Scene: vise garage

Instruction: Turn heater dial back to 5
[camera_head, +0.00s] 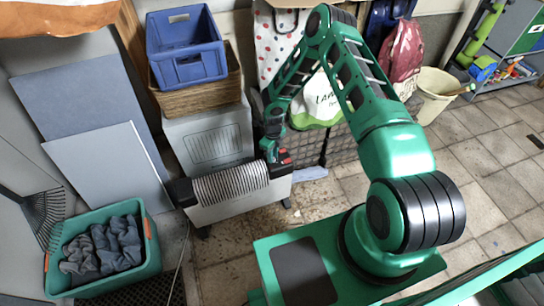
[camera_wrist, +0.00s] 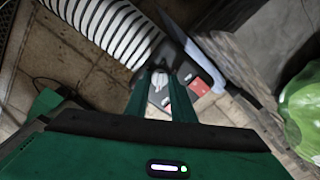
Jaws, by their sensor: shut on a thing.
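The heater (camera_head: 230,195) is a low white unit with a ribbed top and dark ends, standing on the tiled floor. Its ribbed top (camera_wrist: 105,25) also shows at the upper left of the wrist view. The control panel at its right end has red switches (camera_head: 284,157), and one red switch (camera_wrist: 197,87) shows in the wrist view. My gripper (camera_head: 271,155) is at this panel. In the wrist view its two green fingers (camera_wrist: 165,78) are shut on the pale heater dial (camera_wrist: 161,82). The dial's marking and setting cannot be read.
A grey cabinet (camera_head: 208,135) with a wicker basket (camera_head: 205,93) and blue crate (camera_head: 187,68) stands behind the heater. A green tub (camera_head: 145,262) of dark cloths is at left. Bags hang behind my arm; a green bag (camera_wrist: 303,105) is close at right in the wrist view.

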